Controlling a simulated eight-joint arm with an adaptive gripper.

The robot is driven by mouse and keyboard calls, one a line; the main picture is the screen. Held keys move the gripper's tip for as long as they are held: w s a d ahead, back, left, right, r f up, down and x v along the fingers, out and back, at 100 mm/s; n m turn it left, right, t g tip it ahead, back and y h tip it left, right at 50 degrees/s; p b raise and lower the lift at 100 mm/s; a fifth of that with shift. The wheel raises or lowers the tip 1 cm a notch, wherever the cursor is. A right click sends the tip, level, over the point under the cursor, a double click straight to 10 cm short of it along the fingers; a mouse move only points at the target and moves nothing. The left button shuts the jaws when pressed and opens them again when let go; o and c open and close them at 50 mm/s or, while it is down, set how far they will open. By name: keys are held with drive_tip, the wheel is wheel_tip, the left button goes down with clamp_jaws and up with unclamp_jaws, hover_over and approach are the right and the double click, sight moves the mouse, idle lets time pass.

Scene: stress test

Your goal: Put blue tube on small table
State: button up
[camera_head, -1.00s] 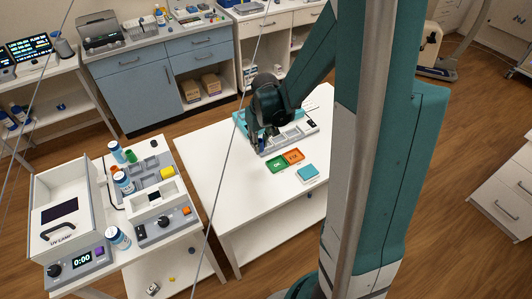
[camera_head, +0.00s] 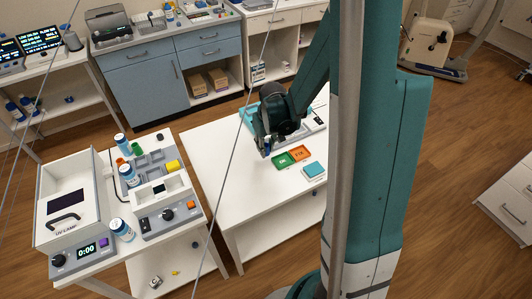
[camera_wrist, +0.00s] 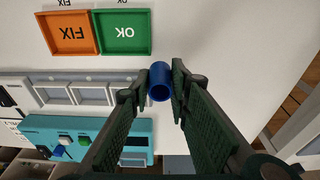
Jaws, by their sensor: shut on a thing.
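In the wrist view, the blue tube (camera_wrist: 159,84) is a short hollow cylinder, gripped between the two fingertips of my gripper (camera_wrist: 157,92), with its open end facing the camera. In the head view, my gripper (camera_head: 267,150) is over the white table (camera_head: 235,194) in the middle, and a bit of blue shows at its fingertips. The tube seems to be above the table top; I cannot tell its exact height. Which table is the small one is not marked.
A green OK tray (camera_wrist: 124,31) and an orange FIX tray (camera_wrist: 69,33) lie beside the gripper. A teal pad (camera_head: 314,170) lies nearby. The left table holds a UV lamp box (camera_head: 66,198) and bottles. The middle table's front left is clear.

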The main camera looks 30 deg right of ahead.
drive_tip(key=shift+f, duration=1.6)
drive_tip(key=shift+f+b, duration=0.15)
drive_tip(key=shift+b, duration=0.2)
drive_tip(key=o, duration=0.8)
drive_tip(key=shift+c, duration=0.2)
wheel_tip(320, 180, up, 12)
drive_tip(key=s+p, duration=0.1)
drive_tip(key=p, duration=0.1)
drive_tip(key=shift+s, duration=0.4)
